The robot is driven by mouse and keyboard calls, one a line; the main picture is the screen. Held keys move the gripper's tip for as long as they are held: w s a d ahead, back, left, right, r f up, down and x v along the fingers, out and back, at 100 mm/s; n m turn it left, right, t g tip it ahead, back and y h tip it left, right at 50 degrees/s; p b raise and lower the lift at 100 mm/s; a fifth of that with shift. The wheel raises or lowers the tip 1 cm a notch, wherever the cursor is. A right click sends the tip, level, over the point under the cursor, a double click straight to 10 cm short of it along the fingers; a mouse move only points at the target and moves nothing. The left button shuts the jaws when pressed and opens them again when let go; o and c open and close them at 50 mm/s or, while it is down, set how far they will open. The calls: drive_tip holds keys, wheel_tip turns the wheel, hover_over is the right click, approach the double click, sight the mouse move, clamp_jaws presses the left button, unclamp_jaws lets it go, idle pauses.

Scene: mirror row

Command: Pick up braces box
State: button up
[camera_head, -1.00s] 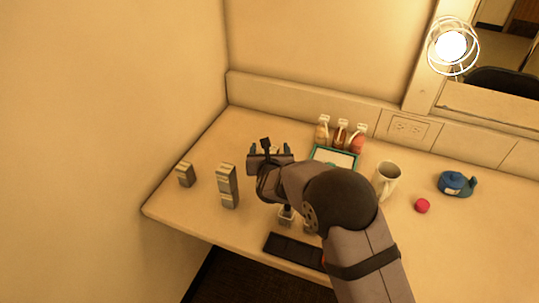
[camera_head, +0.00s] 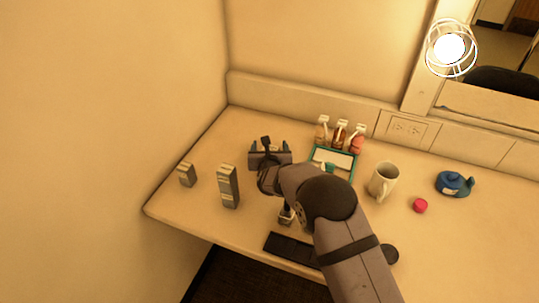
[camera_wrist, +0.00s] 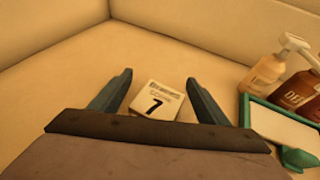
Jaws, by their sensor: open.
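My gripper (camera_head: 269,146) is open over the back left part of the counter; it also shows in the wrist view (camera_wrist: 159,80). A small pale box (camera_wrist: 158,101) with dark print and a large 7 lies between and beyond its two fingers, apart from both. I cannot read the small print, so I cannot tell if this is the braces box. In the head view my gripper largely hides that spot. A tall grey box (camera_head: 228,187) and a short grey box (camera_head: 187,175) stand to the left, their labels too small to read.
A teal-rimmed tray (camera_wrist: 247,108) and several pump bottles (camera_head: 340,134) stand right of my gripper. A mug (camera_head: 383,181), a red round item (camera_head: 420,206) and a blue tape dispenser (camera_head: 455,184) are farther right. A dark flat case (camera_head: 290,249) lies at the front edge.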

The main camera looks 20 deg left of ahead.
drive_tip(key=shift+c, duration=0.6)
drive_tip(key=c, duration=0.9)
drive_tip(key=shift+r, duration=0.15)
drive_tip(key=shift+c, duration=0.2)
wheel_tip(320, 180, up, 10)
drive_tip(key=shift+f+b, duration=0.1)
drive_tip(key=shift+b, duration=0.25)
drive_tip(key=shift+c, duration=0.2)
